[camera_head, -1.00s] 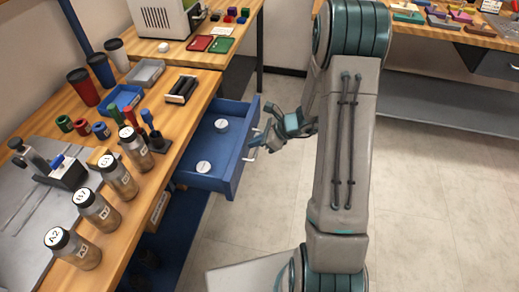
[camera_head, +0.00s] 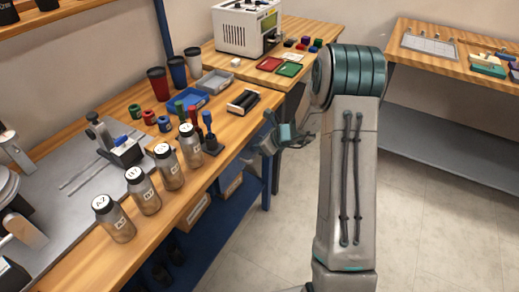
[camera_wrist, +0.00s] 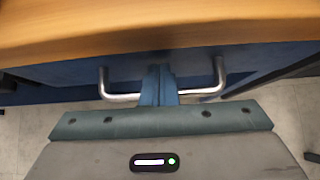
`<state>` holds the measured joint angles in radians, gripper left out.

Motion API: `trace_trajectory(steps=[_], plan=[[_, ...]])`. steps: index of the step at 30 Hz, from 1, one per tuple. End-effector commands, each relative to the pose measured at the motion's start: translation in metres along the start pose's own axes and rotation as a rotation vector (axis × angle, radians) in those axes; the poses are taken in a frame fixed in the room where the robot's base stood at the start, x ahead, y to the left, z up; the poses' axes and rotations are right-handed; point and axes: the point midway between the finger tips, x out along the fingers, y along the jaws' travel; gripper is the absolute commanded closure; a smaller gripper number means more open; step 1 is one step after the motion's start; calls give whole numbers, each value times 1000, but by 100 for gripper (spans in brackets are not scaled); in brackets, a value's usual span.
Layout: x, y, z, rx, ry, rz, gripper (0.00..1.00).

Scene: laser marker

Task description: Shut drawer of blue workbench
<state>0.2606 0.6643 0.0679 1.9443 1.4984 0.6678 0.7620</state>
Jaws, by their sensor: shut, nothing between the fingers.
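The blue workbench (camera_head: 213,222) has a wooden top (camera_head: 95,255) and stands at the left in the head view. Its blue drawer (camera_wrist: 70,72) shows in the wrist view as a dark front just under the wooden edge. No open drawer box sticks out. The drawer's silver U-shaped handle (camera_wrist: 105,85) stands out from the front. My gripper (camera_wrist: 159,75) has its fingers shut together with nothing between them. They lie across the middle of the handle, close to the drawer front; whether they touch it is unclear. In the head view my gripper (camera_head: 268,140) is at the bench's right edge.
Several labelled bottles (camera_head: 143,192), cups (camera_head: 178,71), trays (camera_head: 218,83) and a black holder (camera_head: 242,102) stand on the bench top. A white machine (camera_head: 243,30) is behind. Another wooden table (camera_head: 440,58) is at the right. The floor (camera_head: 440,220) right of my arm is clear.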

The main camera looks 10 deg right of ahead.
Motion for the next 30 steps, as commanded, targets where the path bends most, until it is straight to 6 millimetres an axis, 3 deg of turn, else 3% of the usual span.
trace_trajectory(steps=[15, 30], plan=[[1, 4, 12, -12, -13, 10, 100], [-80, -6, 14, -9, -4, 7, 100]])
